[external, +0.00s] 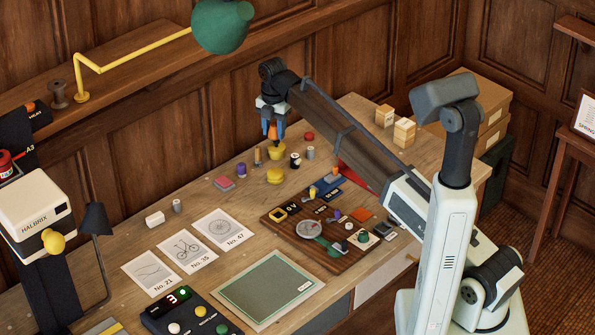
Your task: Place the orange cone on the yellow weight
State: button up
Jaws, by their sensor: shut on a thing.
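My gripper (273,134) hangs over the back middle of the desk, its blue fingers pointing down. It is shut on the orange cone (272,130), which shows between the fingers. A yellow piece (276,152) is directly below the cone in the picture; whether the two touch is too small to tell. A second yellow piece (275,177), low and rounded, lies on the desk just in front. I cannot tell for certain which of these is the yellow weight.
Around the gripper stand a black-and-white cylinder (295,160), a grey cylinder (310,153), a red piece (309,136), a brown peg (258,157) and a purple cylinder (241,170). A dark board with several parts (275,220) lies in front. A green lamp (222,25) hangs above left.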

aim_at(275, 172)
notch_tip(275, 172, down, 13)
jog(key=shift+r, duration=0.1)
dwell(0.7)
jog(key=o, duration=1.1)
jog(key=shift+c, duration=0.2)
notch_tip(275, 172, up, 12)
dwell(0.5)
